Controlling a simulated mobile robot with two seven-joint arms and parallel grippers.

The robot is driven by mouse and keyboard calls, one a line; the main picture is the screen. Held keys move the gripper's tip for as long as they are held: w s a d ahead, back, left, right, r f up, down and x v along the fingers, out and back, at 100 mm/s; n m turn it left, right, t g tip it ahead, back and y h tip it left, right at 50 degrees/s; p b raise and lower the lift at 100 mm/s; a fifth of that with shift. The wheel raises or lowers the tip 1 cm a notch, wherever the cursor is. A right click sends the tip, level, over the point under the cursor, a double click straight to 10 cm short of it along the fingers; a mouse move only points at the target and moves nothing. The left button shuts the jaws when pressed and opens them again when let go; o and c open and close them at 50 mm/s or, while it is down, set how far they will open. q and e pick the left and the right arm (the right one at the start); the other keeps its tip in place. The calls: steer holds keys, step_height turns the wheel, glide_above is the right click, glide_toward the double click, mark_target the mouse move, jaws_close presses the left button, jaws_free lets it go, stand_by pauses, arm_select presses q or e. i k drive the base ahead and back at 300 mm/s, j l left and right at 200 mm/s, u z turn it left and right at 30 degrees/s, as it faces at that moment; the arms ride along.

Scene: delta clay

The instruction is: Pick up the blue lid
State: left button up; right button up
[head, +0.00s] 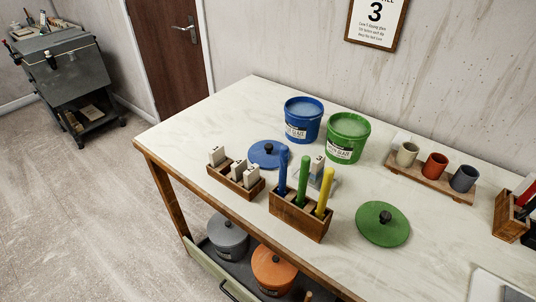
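The blue lid (264,155) lies flat on the table, with its dark knob (269,149) facing up. It is behind a wooden holder of white cards and in front of the open blue bucket (303,120). The front wooden holder with the blue, green and yellow sticks stands to its right, and the blue stick's top is close to the lid's right edge. Neither of my grippers is in the head view.
The card holder (246,188) and stick holder (290,218) stand along the table's front edge. A green bucket (347,140), a green lid (383,224) and a cup rack (399,169) are to the right. The table's (190,130) left end is clear.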

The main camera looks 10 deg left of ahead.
mark_target(266, 153)
steer(key=j+z, duration=0.7)
